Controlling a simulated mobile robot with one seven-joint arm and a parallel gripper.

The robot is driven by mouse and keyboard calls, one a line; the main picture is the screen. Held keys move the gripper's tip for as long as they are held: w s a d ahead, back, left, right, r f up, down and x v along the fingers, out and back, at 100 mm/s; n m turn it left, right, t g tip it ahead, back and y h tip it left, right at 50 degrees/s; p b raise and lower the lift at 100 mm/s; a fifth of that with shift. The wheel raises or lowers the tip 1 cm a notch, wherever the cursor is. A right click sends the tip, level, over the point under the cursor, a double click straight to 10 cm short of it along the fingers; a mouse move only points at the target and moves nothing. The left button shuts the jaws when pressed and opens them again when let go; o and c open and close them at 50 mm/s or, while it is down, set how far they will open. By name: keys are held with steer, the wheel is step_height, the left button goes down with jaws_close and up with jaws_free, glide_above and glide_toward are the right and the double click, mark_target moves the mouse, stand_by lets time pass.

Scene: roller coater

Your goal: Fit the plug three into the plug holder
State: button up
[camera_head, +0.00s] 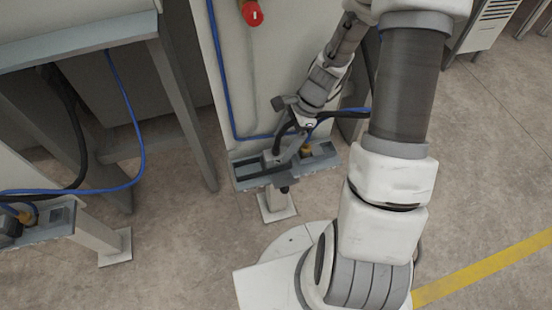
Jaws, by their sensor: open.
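A grey plug holder (246,180) is fixed low on a white post or cabinet, near the middle of the view. My gripper (284,156) reaches down to it from above, and my sensor-end parts cover part of the holder. The gripper is open. A dark plug-like part (285,188) shows at the holder's front edge below my gripper; I cannot tell whether it is plug three or whether it is seated. A black cable (332,114) and a blue cable run to the holder area. An orange-yellow part (307,149) sits at the holder's right side.
A second grey holder (62,219) with an orange part and cables stands at the left. A grey table frame (172,90) is at upper left. A red knob (252,13) is on the cabinet above. The floor in front is open, with a yellow line (485,270) at right.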

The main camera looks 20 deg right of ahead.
mark_target(276, 153)
steer(key=x, duration=0.1)
steer(key=b+x, duration=0.1)
steer(key=x, duration=0.1)
steer(key=b+x, duration=0.1)
steer(key=x, duration=0.1)
steer(key=shift+a, duration=0.3)
jaws_close()
